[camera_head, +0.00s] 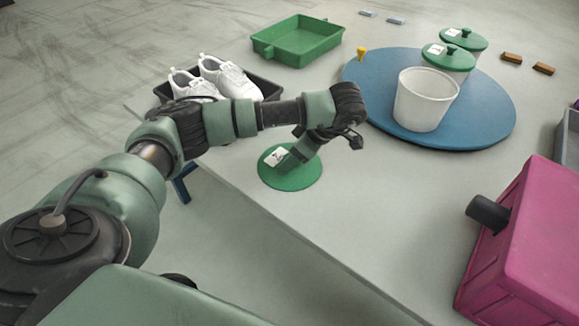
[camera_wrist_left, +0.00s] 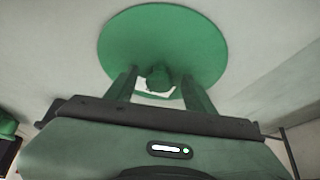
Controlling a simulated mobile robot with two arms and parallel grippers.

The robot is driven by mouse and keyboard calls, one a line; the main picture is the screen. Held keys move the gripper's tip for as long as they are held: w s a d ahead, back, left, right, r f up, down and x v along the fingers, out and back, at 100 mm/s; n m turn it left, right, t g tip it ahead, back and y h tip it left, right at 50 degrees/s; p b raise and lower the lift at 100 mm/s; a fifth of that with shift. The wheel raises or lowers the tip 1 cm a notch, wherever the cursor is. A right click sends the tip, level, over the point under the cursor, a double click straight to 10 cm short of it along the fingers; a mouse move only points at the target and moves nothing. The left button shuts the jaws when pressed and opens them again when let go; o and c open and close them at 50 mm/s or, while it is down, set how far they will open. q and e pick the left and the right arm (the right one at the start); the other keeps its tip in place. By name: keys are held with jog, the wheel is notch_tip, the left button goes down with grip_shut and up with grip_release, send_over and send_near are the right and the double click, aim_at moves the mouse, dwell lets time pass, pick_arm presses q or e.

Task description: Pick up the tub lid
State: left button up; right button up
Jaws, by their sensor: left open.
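The tub lid (camera_head: 304,180) is a round green disc lying flat on the pale table, with a white label on top. It also shows in the left wrist view (camera_wrist_left: 163,32), where its dark green knob (camera_wrist_left: 158,77) lies between my finger tips. My left gripper (camera_head: 299,152) is open, low over the lid, and hides part of it. In the left wrist view the left gripper (camera_wrist_left: 160,88) has one finger on each side of the knob, with a gap on both sides. My right gripper is not in view.
An open white tub (camera_head: 424,103) and two green-lidded tubs (camera_head: 449,58) stand on a blue round board (camera_head: 480,130). White shoes (camera_head: 228,78) sit in a black tray beyond my arm. A green tray (camera_head: 300,42) is at the back, a pink box (camera_head: 530,240) at the right.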

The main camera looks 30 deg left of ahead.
pick_arm(q)
grip_shut()
jog(key=shift+r, duration=0.1)
